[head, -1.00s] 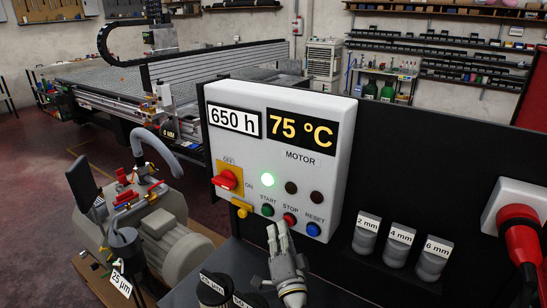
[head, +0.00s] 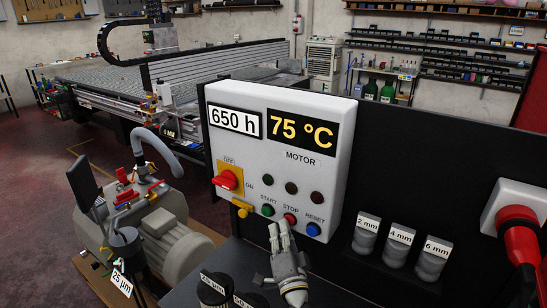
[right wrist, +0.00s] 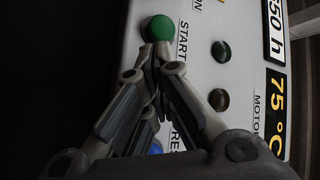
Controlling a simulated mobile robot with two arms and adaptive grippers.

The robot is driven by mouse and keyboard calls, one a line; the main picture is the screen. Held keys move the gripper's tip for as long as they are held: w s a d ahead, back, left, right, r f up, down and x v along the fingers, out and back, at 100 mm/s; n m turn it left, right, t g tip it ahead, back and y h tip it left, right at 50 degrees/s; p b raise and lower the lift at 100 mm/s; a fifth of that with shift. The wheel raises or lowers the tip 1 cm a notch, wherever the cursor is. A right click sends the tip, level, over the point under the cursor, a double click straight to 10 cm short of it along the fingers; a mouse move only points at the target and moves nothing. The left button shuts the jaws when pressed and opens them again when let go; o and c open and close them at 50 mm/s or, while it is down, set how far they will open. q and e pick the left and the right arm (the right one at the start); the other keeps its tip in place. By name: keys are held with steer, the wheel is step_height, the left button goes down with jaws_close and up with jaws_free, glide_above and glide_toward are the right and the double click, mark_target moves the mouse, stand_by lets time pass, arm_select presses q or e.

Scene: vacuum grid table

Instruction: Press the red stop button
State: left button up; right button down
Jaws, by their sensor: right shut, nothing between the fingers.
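The red stop button (head: 290,218) is in the lower row of the white control panel (head: 225,160), between the green start button (head: 267,210) and the blue reset button (head: 313,229). My right gripper (head: 279,229) is shut and empty, its fingertips just below and left of the red button in the head view. In the right wrist view the fingers (right wrist: 155,60) point at the panel near the green button (right wrist: 158,28) and hide the red one. Contact cannot be told. The three round motor lamps (head: 291,188) are dark. My left gripper is not in view.
Grey labelled cylinders (head: 397,245) stand to the right, with a red plug (head: 518,230) beyond. A pump (head: 160,235) stands at the left.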

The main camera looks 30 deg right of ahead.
steer(key=shift+s+a, duration=0.15)
steer(key=shift+a, duration=0.05)
steer(key=s+a+p, duration=0.1)
steer(key=s+a, duration=0.1)
steer(key=a, duration=0.3)
steer(key=shift+s+a, duration=0.15)
steer(key=shift+a, duration=0.2)
stand_by(0.9)
